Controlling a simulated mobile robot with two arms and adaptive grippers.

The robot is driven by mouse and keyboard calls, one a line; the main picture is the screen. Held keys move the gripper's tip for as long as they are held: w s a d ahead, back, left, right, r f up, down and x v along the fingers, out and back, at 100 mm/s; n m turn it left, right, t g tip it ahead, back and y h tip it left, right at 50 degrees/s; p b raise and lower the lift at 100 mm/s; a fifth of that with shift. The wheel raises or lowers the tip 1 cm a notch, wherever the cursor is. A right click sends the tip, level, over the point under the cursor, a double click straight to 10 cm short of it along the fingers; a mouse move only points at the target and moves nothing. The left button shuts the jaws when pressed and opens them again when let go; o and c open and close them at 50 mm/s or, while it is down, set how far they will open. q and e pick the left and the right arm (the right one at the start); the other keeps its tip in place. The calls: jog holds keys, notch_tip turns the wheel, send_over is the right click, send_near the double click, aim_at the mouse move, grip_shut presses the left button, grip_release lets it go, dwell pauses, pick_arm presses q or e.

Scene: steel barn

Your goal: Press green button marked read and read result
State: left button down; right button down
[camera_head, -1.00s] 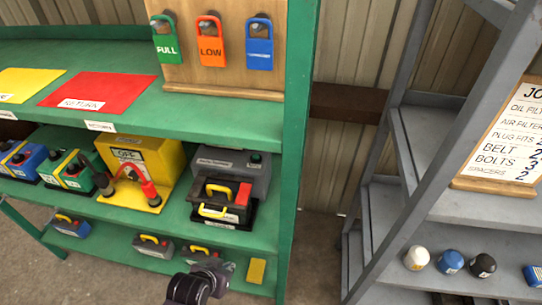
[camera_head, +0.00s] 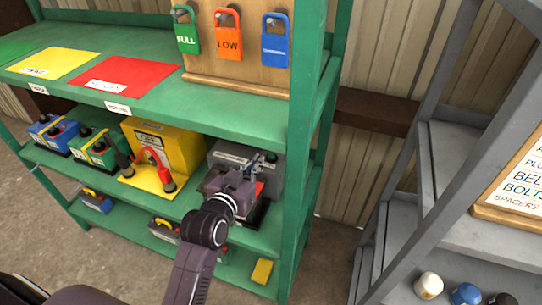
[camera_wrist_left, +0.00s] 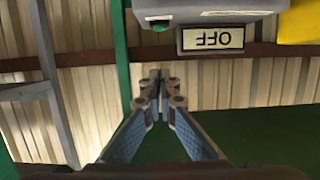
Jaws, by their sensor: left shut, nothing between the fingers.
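The grey tester (camera_head: 225,154) stands on the green middle shelf, partly hidden behind my left gripper (camera_head: 247,172). In the left wrist view the picture is upside down. There the tester's grey body (camera_wrist_left: 200,10) carries a green button (camera_wrist_left: 160,25) and a small screen (camera_wrist_left: 212,39) that reads OFF. My left gripper (camera_wrist_left: 155,78) is shut and empty. Its fingertips appear just below the button in that picture, with a visible gap between them. The dark battery in front of the tester is mostly hidden by the gripper. My right gripper is not in view.
A yellow charger (camera_head: 178,145) with red and black clamps stands left of the tester. Blue and green batteries (camera_head: 95,148) are farther left. A green post (camera_head: 299,170) stands close on the right. Coloured locks (camera_head: 228,35) hang above.

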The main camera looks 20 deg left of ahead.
pick_arm(q)
jog(key=shift+a, duration=0.15)
jog(key=p, duration=0.1)
send_over(269, 164)
jog(key=shift+w+f, duration=0.15)
jog(key=shift+f, duration=0.4)
jog(key=shift+w+f, duration=0.15)
jog(key=shift+f, duration=0.4)
notch_tip(269, 164, down, 3)
jog(key=shift+s+r, duration=0.1)
jog(key=shift+s, duration=0.05)
jog(key=shift+f, duration=0.65)
